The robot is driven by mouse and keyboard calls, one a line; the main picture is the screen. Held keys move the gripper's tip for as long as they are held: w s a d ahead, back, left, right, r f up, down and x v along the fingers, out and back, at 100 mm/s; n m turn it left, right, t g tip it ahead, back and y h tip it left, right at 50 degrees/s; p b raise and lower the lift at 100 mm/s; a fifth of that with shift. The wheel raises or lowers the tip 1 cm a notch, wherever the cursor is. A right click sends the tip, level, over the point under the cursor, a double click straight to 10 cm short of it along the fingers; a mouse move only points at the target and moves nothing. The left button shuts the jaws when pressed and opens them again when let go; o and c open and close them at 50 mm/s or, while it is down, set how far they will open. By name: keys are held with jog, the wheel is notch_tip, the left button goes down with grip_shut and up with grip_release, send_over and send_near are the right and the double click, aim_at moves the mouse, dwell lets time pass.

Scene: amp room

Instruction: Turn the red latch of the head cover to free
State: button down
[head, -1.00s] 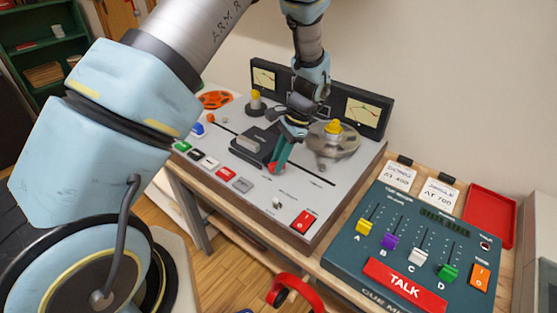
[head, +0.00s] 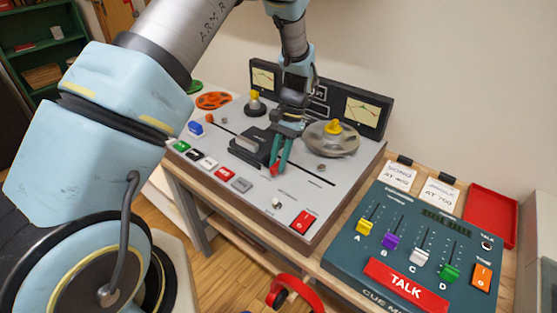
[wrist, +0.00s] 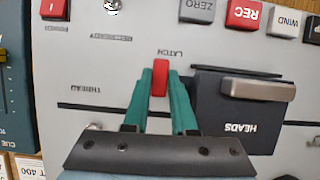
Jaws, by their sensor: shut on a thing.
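The red latch (wrist: 160,77) sits on the pale deck panel beside the printed word LATCH. The black head cover (wrist: 237,113), marked HEADS and with a metal handle, lies flat right beside the latch and right finger. In the head view my gripper (head: 278,168) points down at the deck, with the head cover (head: 247,150) just to its left. The latch is mostly hidden there by the fingers.
A reel with a yellow hub (head: 334,138) stands close to the right of my gripper. A row of buttons (head: 210,163) runs along the deck's front. A mixer (head: 410,245) with faders and a red tray (head: 490,214) are to the right.

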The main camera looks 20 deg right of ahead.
jog(key=c, duration=0.7)
grip_release()
jog(key=b+v, duration=0.3)
jog(key=v, duration=0.7)
jog(key=shift+w+d+r, duration=0.1)
jog(key=shift+d+r, duration=0.1)
jog(key=shift+r, duration=0.15)
jog(key=w+a+r+n+t+h, duration=0.1)
jog(key=a+r+n+h, duration=0.15)
jog(key=a, duration=0.75)
jog(key=w+a+r+n+h, duration=0.1)
jog(key=w+a+n, duration=0.15)
jog(key=a, duration=0.75)
jog(key=s+a+n+t, duration=0.1)
jog(key=s+a+n, duration=0.1)
jog(key=a, duration=0.2)
jog(key=s+a+n+t, duration=0.1)
jog(key=s+a+n, duration=0.1)
jog(key=a, duration=0.3)
jog(key=s+a+n, duration=0.1)
jog(key=s+a, duration=0.3)
jog(key=a, duration=0.1)
jog(key=shift+s+r+n+t+h, duration=0.1)
jog(key=shift+n+t+h, duration=0.15)
jog(key=shift+n+t, duration=0.15)
